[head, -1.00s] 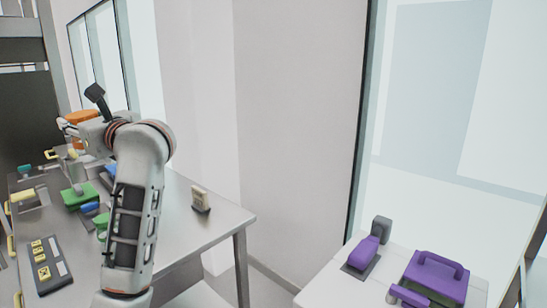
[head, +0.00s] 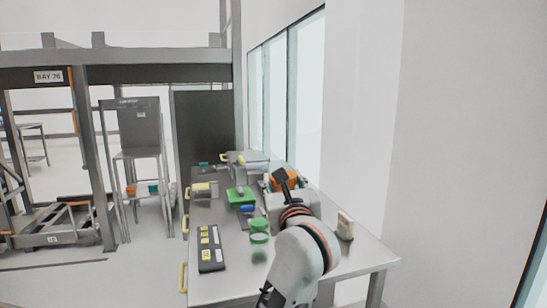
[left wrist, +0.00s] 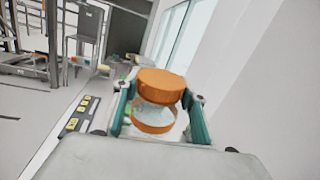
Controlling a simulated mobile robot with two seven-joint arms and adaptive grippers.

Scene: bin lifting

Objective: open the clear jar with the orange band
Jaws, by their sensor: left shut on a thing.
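The clear jar with the orange band (left wrist: 153,124) is between the teal fingers of my left gripper (left wrist: 160,112) in the left wrist view. Its orange lid (left wrist: 161,83) sits at the top, with clear wall and the band below. The gripper is shut on the jar; the lid looks in place. In the head view my left arm comes up from the bottom, and the orange of the jar (head: 287,181) shows behind my wrist, over the table. The fingers are mostly hidden there. My right gripper is in neither view.
The metal table (head: 235,284) has a clear jar with a green lid (head: 259,228), a dark panel with yellow labels (head: 210,248), a green block (head: 240,196) and a small beige item (head: 345,225). The wall is close on the right. The table's front part is fairly bare.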

